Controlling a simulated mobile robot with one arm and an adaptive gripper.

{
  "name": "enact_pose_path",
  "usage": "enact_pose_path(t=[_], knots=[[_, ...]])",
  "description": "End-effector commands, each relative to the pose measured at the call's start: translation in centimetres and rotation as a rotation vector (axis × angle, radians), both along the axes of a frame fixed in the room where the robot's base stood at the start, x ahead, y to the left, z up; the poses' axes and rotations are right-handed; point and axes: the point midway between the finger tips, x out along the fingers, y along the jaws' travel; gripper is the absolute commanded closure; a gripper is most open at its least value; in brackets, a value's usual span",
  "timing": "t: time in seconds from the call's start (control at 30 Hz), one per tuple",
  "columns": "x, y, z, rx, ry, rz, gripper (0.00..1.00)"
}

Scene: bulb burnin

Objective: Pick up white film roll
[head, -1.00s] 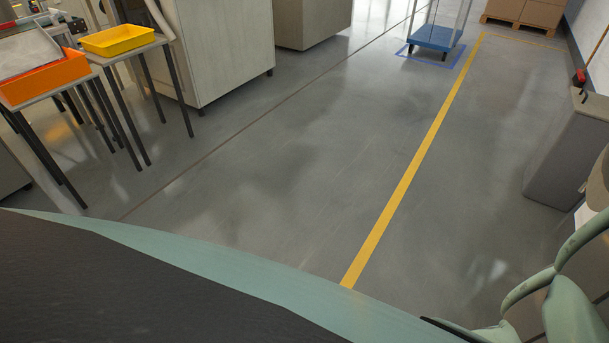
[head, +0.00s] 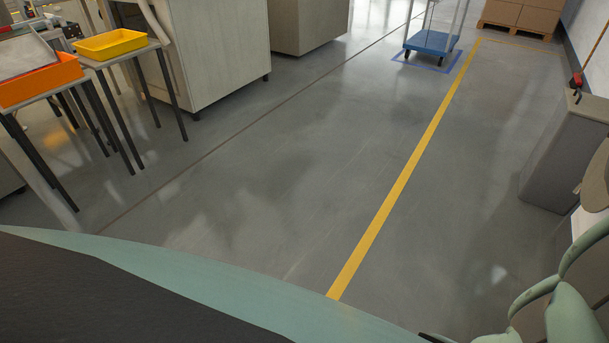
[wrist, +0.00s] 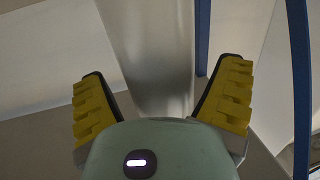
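No white film roll can be made out in either view. My gripper (wrist: 165,95) shows in the wrist view with its two yellow ridged fingers spread wide apart. It is open, and nothing is between the fingers. A grey metallic upright surface (wrist: 155,60) lies beyond the fingers. Blue upright bars (wrist: 300,80) stand to the right of the gripper. In the head view my gripper is not visible.
At left, small tables hold an orange bin (head: 42,80) and a yellow tray (head: 111,44). A pale cabinet (head: 210,50) stands behind. A blue trolley (head: 431,42), cardboard boxes (head: 525,15) and a grey bin (head: 562,150) stand farther off. The floor (head: 280,170) between is clear.

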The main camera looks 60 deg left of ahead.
Motion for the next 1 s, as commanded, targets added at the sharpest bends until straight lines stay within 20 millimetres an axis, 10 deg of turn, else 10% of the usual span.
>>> enact_pose_path(t=[0.7,1.0], knots=[[0.03,-0.02,0.09,-0.002,-0.001,0.0,0.84],[0.08,-0.01,0.29,-0.002,-0.001,0.0,0.84]])
